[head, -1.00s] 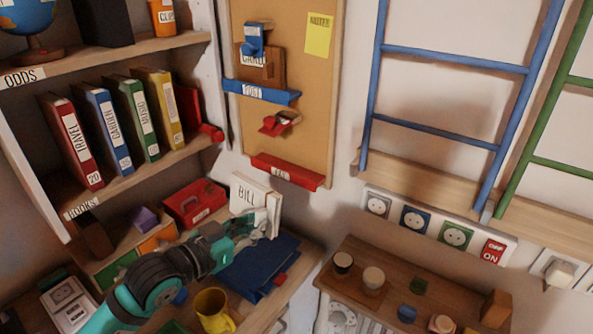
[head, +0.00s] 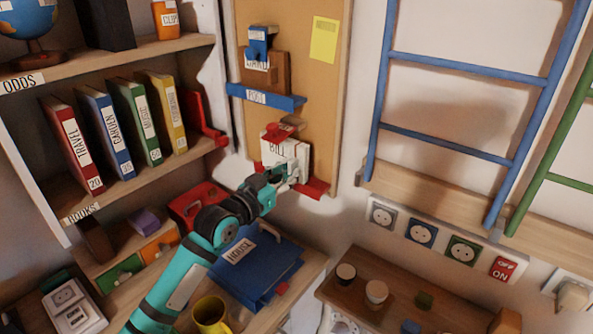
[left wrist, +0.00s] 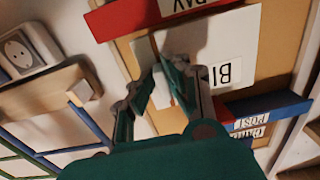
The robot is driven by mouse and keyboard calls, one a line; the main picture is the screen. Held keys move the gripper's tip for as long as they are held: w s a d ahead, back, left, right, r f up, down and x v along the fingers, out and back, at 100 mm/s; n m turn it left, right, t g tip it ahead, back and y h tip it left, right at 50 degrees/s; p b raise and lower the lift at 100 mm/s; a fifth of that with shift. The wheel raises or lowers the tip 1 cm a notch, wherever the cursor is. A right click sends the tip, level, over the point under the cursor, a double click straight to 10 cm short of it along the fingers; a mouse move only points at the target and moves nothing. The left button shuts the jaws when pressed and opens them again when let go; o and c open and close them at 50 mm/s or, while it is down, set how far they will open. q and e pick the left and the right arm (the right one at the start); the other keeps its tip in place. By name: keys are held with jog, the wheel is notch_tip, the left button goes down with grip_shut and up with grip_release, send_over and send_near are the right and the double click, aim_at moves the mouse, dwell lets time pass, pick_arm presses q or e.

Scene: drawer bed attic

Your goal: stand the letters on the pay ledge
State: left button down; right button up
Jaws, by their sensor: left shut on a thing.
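The white letters (head: 297,150), the front one marked BILL, are upright against the corkboard at the red pay ledge (head: 318,187). My left gripper (head: 283,178) is shut on them from the front, near their lower part. In the left wrist view, turned upside down, the letters (left wrist: 238,45) are between the fingers (left wrist: 168,68), with the red ledge (left wrist: 140,17) right beside their lower edge. I cannot tell whether they touch the ledge. The gripper and letters hide part of the ledge. My right gripper is not in view.
A red clip (head: 279,130) sits just above the letters on the corkboard (head: 318,85). Below are a blue HOUSE binder (head: 262,270), a yellow mug (head: 211,312) and a red box (head: 190,203).

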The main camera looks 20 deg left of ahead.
pick_arm(q)
jog(key=x, duration=0.2)
jog(key=shift+w+d+r, duration=0.1)
jog(key=shift+w+r, duration=0.05)
jog(key=shift+w, duration=0.15)
jog(key=shift+w+d+f+p, duration=0.15)
jog(key=shift+w+f+p, duration=0.25)
jog(key=shift+f, duration=0.55)
jog(key=shift+s, duration=0.1)
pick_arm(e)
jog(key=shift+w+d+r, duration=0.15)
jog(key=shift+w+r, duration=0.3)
pick_arm(q)
jog(key=shift+f, duration=0.2)
jog(key=c, duration=1.4)
grip_release()
jog(key=shift+o, duration=0.2)
jog(key=shift+r, duration=0.1)
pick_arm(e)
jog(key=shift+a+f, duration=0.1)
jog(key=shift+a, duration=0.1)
